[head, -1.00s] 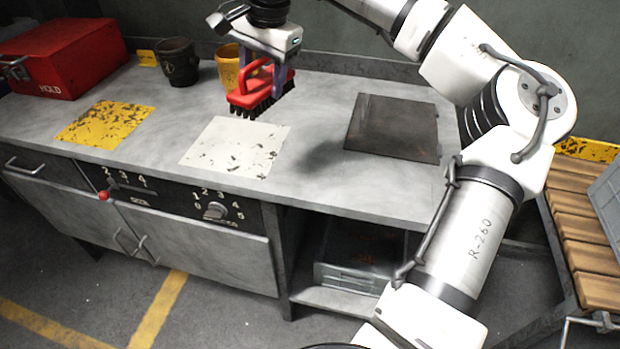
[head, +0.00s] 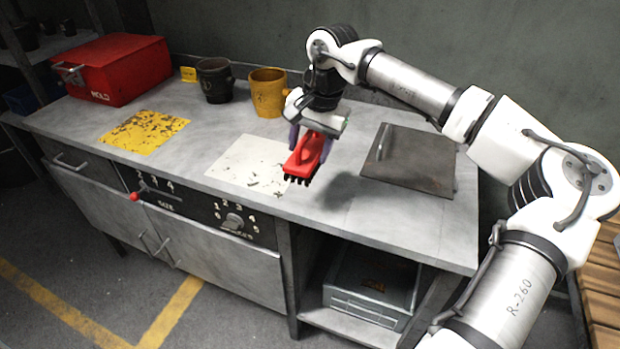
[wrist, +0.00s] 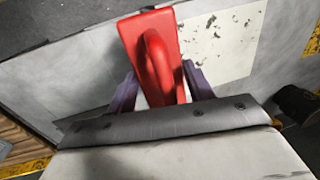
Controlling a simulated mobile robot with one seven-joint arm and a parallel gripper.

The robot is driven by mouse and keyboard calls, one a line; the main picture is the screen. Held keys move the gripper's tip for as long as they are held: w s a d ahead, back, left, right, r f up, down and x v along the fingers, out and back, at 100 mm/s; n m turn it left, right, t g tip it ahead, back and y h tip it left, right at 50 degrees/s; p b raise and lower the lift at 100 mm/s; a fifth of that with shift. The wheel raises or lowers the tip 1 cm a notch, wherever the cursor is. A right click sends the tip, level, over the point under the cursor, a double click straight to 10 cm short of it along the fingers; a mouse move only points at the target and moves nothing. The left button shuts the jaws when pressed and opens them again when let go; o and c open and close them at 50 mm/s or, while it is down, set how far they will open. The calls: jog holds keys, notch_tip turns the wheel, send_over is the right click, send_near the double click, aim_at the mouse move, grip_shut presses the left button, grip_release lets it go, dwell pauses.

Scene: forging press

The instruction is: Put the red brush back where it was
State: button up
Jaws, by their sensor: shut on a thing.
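The red brush (head: 304,157) has a red body with a handle and dark bristles pointing down. My gripper (head: 311,143) is shut on it and holds it above the bench, near the right edge of the white worn patch (head: 238,158). In the wrist view the brush (wrist: 150,45) sits between the two purple fingers of my gripper (wrist: 158,85), its long side pointing away from the wrist. The white patch also shows behind it in the wrist view (wrist: 225,48).
A dark plate (head: 415,160) lies right of the brush. A yellow worn patch (head: 145,131), a red box (head: 118,70), a dark mug (head: 215,82) and a yellow mug (head: 266,95) are to the left. A grey crate (head: 370,282) is on the shelf below. Bare bench lies in front of the plate.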

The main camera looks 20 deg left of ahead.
aim_at(317, 153)
notch_tip(317, 153, down, 10)
jog(key=shift+r+p, duration=0.2)
jog(key=shift+p, duration=0.55)
jog(key=shift+f, duration=0.1)
jog(key=o, duration=0.9)
jog(key=shift+o, duration=0.2)
jog(key=r+b, duration=0.1)
jog(key=r, duration=0.3)
jog(key=d+r+b, duration=0.1)
jog(key=r, duration=0.3)
jog(key=d+r+b, duration=0.1)
jog(key=r, duration=0.3)
jog(key=shift+d, duration=0.2)
jog(key=shift+s, duration=0.1)
